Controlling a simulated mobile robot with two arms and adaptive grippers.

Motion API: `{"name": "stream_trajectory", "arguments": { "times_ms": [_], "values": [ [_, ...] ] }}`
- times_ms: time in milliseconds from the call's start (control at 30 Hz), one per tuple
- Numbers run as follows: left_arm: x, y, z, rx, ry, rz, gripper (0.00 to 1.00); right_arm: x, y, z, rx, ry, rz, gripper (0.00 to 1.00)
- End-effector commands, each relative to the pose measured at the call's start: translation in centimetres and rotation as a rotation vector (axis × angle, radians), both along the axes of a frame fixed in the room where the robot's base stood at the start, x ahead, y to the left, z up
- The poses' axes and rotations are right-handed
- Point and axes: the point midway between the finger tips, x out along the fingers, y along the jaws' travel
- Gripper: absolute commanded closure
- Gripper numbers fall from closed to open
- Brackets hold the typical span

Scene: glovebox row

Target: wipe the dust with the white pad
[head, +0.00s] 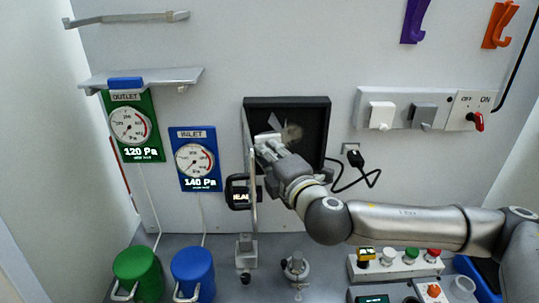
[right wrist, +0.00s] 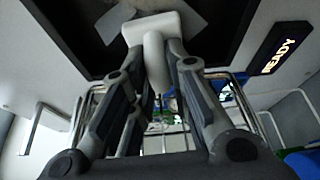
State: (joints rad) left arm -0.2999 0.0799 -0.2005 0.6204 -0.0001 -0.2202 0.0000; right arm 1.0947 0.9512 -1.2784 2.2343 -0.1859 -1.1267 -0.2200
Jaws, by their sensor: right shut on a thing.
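My right gripper (head: 272,150) reaches in from the right to the black framed recess (head: 318,101) in the back wall. It is shut on the white pad (right wrist: 152,27), which shows between its fingers in the right wrist view. In the head view the pad (head: 266,138) is partly hidden by the gripper. A grey-brown smudge of dust (head: 292,132) shows on the dark face of the recess, just beyond and right of the pad. A paler grey angular patch (head: 275,121) lies beside it. I cannot tell whether the pad touches the face. My left gripper is not in view.
A metal bar (head: 253,190) stands upright just left of my gripper, near a small READY display (head: 238,192). Outlet (head: 131,126) and inlet (head: 195,158) gauges hang left. Green (head: 137,270) and blue (head: 192,270) canisters stand below.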

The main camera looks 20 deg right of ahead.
Motion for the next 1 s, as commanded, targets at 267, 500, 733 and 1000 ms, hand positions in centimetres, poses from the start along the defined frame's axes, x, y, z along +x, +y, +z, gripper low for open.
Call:
{"name": "stream_trajectory", "arguments": {
  "times_ms": [267,500,733,1000],
  "values": [
    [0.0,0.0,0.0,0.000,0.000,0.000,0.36,0.6,-0.1,0.0,0.000,0.000,0.000,1.00],
    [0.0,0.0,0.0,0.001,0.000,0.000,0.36,1.0,-0.3,0.0,0.000,0.000,0.000,1.00],
    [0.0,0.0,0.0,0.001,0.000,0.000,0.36,1.5,-0.4,0.0,0.000,0.000,0.000,1.00],
    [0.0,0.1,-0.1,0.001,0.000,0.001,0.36,1.5,-1.0,0.0,0.000,0.001,-0.002,1.00]
  ]
}}
